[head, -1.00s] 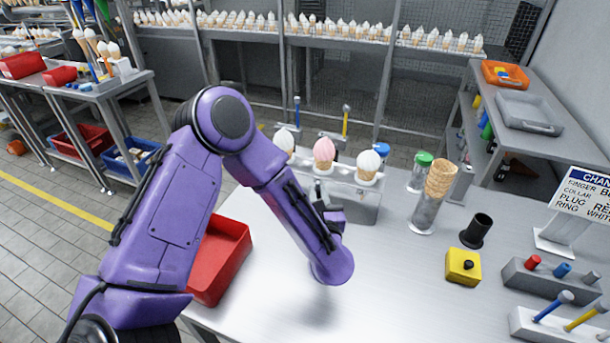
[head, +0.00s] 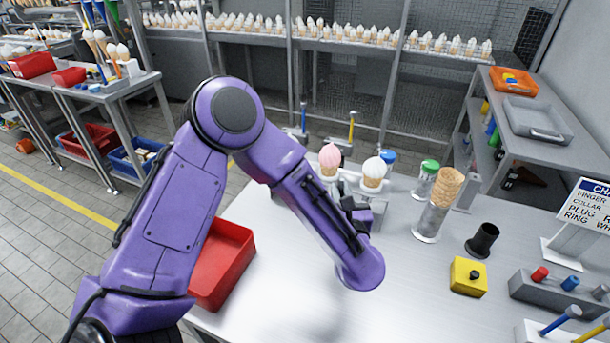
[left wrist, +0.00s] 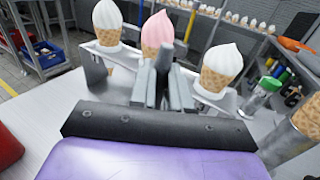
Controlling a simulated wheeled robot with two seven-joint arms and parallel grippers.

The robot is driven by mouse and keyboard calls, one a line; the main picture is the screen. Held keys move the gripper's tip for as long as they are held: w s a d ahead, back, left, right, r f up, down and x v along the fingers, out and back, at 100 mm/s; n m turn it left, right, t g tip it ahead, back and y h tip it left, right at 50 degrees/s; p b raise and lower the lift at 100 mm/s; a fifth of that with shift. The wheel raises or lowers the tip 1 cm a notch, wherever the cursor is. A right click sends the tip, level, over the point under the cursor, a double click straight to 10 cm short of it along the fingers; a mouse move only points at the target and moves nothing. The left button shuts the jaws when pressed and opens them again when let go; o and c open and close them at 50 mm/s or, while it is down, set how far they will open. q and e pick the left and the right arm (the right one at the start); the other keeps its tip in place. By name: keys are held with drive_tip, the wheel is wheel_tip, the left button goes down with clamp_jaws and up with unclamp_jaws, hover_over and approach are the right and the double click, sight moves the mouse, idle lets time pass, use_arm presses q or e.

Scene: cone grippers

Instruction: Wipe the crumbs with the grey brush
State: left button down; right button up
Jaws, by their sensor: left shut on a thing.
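My left gripper (left wrist: 163,88) reaches forward in front of a row of ice cream cones. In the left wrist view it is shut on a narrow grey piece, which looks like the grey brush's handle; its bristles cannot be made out. In the head view my purple forearm and wrist hide most of this gripper (head: 362,214), and the brush cannot be made out there. No crumbs can be made out on the white table (head: 290,315). My right gripper is not in view.
A pink cone (head: 330,158) and a white cone (head: 374,172) stand in a holder close by the gripper. A red bin (head: 222,265) is at left. At right are a waffle cone stack (head: 445,188), black cup (head: 482,240) and yellow block (head: 468,276). The front middle looks clear.

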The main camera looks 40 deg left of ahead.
sight(342, 183)
use_arm(q)
drive_tip(key=shift+r+p, duration=0.6)
drive_tip(key=shift+r, duration=1)
